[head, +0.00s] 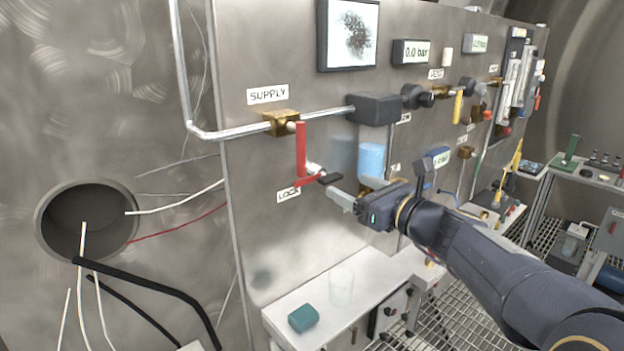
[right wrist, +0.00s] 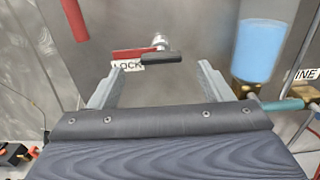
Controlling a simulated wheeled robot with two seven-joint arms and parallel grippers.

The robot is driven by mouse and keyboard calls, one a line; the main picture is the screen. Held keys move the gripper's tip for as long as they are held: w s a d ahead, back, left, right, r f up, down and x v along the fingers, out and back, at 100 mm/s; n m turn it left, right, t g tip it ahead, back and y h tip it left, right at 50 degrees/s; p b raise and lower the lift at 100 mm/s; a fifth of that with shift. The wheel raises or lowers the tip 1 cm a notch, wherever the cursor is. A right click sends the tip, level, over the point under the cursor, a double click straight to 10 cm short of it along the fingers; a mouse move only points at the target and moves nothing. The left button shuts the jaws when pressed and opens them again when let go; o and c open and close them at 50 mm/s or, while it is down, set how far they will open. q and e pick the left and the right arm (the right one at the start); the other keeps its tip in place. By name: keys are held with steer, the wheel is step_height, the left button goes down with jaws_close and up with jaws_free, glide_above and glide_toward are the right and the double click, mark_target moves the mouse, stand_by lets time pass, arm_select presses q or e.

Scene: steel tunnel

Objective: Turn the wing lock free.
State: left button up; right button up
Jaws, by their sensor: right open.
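The wing lock shows in the head view as a silver knob (head: 314,169) with a red wing (head: 306,182) and a black wing (head: 329,178), on the steel panel by the LOCK label (head: 288,194). In the right wrist view the wings lie nearly level, red (right wrist: 134,54) left and black (right wrist: 161,58) right. My right gripper (head: 346,186) is open and empty, its fingers pointing at the lock. In the right wrist view the gripper (right wrist: 160,68) has its fingertips spread below and either side of the black wing, apparently not touching it. My left gripper is not in view.
A red lever (head: 301,150) hangs from the brass SUPPLY valve (head: 281,122) just above the lock. A blue-filled cup (head: 371,159) is on the panel beside my gripper.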

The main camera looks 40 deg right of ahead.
mark_target(333, 182)
steer(key=w, duration=0.7)
steer(key=shift+a+p, duration=0.2)
steer(key=shift+p, duration=0.15)
steer(key=c, duration=1)
steer(key=shift+a+f+n+b, duration=0.1)
steer(key=shift+f+n+b, duration=0.15)
steer(key=shift+n+b, duration=0.55)
steer(key=n+b, duration=0.6)
steer(key=b, duration=0.1)
steer(key=shift+f+n, duration=0.1)
steer(key=shift+n, duration=0.3)
steer(key=n+b, duration=0.5)
steer(key=shift+a, duration=0.1)
steer(key=shift+n+b, duration=1.5)
steer(key=shift+n, duration=0.8)
